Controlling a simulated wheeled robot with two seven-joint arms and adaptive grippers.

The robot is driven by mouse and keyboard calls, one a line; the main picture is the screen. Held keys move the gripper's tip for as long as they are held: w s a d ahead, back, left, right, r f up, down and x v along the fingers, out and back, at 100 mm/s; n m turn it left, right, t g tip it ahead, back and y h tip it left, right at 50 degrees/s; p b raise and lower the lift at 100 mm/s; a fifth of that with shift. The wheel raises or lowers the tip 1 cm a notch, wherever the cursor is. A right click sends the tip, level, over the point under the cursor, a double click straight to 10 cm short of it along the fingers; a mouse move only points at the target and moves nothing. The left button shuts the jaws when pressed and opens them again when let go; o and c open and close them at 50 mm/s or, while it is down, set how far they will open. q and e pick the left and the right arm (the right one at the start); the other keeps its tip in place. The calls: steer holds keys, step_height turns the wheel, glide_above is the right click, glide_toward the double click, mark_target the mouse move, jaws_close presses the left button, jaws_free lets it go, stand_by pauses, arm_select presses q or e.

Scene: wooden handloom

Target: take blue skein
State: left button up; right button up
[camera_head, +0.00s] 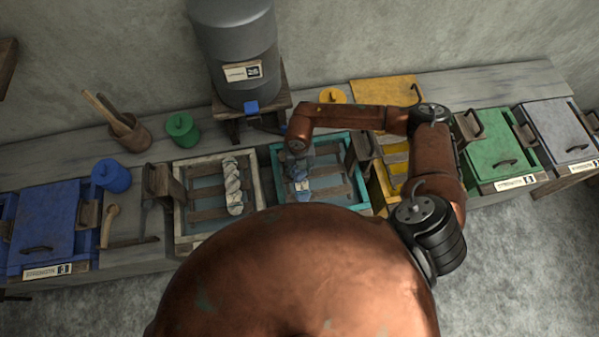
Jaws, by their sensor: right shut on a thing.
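The blue skein (302,193) shows as a small blue and pale patch inside the teal-framed tray (362,180). My right gripper (300,176) points down over this tray and is shut on the skein. The fingers and the skein are small here and partly hidden by my wrist, and I cannot tell whether the skein is clear of the tray slats. My left gripper is not in view.
A pale-framed tray (181,222) with a grey-white twisted skein (233,187) lies left of the teal tray. A grey barrel (235,50) with a blue tap (252,107) stands behind.

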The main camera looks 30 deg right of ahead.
steer(key=shift+c, duration=1)
steer(key=shift+r, duration=0.1)
